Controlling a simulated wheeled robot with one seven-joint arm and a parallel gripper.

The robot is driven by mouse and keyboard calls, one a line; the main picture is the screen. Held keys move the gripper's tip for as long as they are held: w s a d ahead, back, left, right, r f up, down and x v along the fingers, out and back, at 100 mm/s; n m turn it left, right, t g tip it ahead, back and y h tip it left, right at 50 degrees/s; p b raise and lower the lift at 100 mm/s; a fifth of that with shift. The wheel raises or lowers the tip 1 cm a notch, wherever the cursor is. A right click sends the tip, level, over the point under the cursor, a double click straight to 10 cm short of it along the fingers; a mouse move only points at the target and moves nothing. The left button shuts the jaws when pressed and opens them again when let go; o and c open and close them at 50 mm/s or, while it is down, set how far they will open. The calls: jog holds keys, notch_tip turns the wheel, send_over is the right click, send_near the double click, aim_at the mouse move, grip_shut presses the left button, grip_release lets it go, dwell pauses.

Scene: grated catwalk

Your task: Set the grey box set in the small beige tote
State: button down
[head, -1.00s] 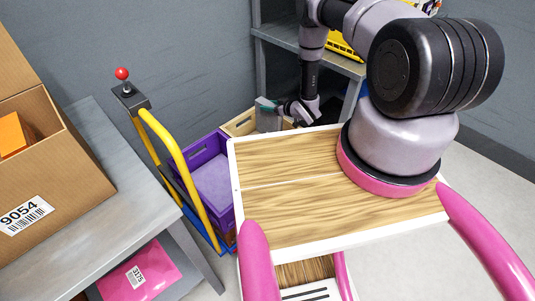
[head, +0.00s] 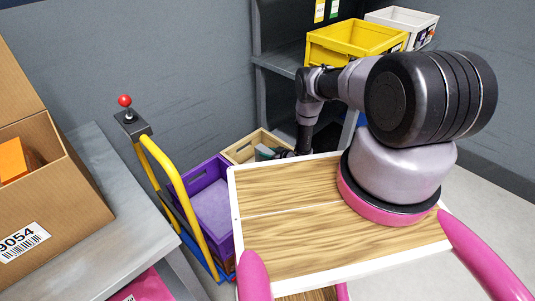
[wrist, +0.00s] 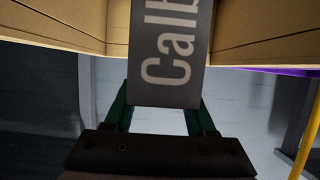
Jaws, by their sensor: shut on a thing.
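The grey box set (head: 262,151) is between the fingers of my gripper (head: 272,154) in the head view, at the small beige tote (head: 237,149). In the wrist view the grey box set (wrist: 168,60) shows a face with pale lettering, held between the green fingers of my gripper (wrist: 164,112). Tan walls of the beige tote (wrist: 52,24) show on both sides of it. The box's far end is out of the frame, and I cannot tell whether it touches the tote floor.
A purple tote (head: 207,195) stands next to the beige one on a cart with a yellow handle (head: 168,165). Yellow (head: 345,45) and white (head: 405,22) bins sit on the shelf behind. A grey table (head: 125,235) with a cardboard box (head: 50,190) is at left.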

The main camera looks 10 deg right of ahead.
jog(key=shift+f, duration=0.1)
jog(key=shift+c, duration=1.1)
grip_release()
jog(key=v, duration=1.2)
